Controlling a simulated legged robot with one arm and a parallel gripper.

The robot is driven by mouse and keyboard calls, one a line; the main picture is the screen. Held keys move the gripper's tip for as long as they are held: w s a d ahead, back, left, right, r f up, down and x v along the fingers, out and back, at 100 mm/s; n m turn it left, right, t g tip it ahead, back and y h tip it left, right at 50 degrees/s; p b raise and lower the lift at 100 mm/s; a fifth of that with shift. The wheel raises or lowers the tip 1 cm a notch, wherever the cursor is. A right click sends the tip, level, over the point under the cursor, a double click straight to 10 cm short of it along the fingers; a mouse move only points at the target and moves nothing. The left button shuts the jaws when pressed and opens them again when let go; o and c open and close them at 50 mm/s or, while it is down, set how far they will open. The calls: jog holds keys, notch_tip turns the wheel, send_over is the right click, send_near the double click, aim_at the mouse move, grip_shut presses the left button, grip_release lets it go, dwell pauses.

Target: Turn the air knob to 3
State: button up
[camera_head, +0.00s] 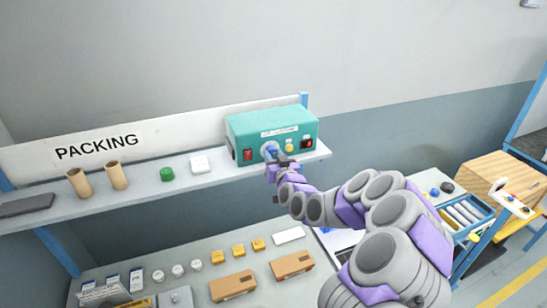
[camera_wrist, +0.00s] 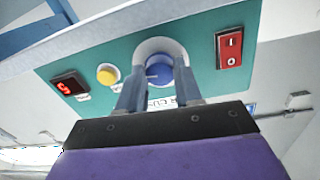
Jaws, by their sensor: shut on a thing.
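The teal blower box (camera_head: 250,127) stands on the shelf, and its front panel fills the middle of the wrist view (camera_wrist: 115,62). The blue air knob (camera_wrist: 163,73) sits in a pale round plate; it is partly hidden in the head view (camera_head: 270,149). My gripper (camera_wrist: 160,88) is shut on the knob, one finger on each side. In the head view my gripper (camera_head: 279,160) reaches the panel from the front right. A small red display (camera_wrist: 68,86) shows a digit that looks like 5. The knob's pointer setting is not clear.
The panel also has a yellow button (camera_wrist: 107,74) and a red rocker switch (camera_wrist: 230,48), on opposite sides of the knob. The shelf (camera_head: 140,187) holds cardboard tubes (camera_head: 117,176), a green roll (camera_head: 167,174) and a white block (camera_head: 200,164). A lower bench holds boxes (camera_head: 233,286).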

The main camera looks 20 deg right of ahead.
jog(key=shift+f+n+b, duration=0.25)
jog(key=shift+n+b, duration=0.65)
jog(key=shift+b, duration=0.35)
jog(key=n+b, duration=0.3)
jog(key=b, duration=0.1)
jog(key=shift+d+f+n, duration=0.1)
jog(key=shift+n, duration=0.2)
jog(key=n+b, duration=0.4)
jog(key=b, duration=0.2)
jog(key=shift+n, duration=0.3)
jog(key=n+b, duration=0.3)
jog(key=shift+d+n+y+b, duration=0.1)
jog(key=shift+n+y+b, duration=0.3)
jog(key=n+b, duration=0.2)
jog(key=shift+n, duration=0.4)
jog(key=shift+n+b, duration=1.15)
jog(key=shift+n, duration=0.65)
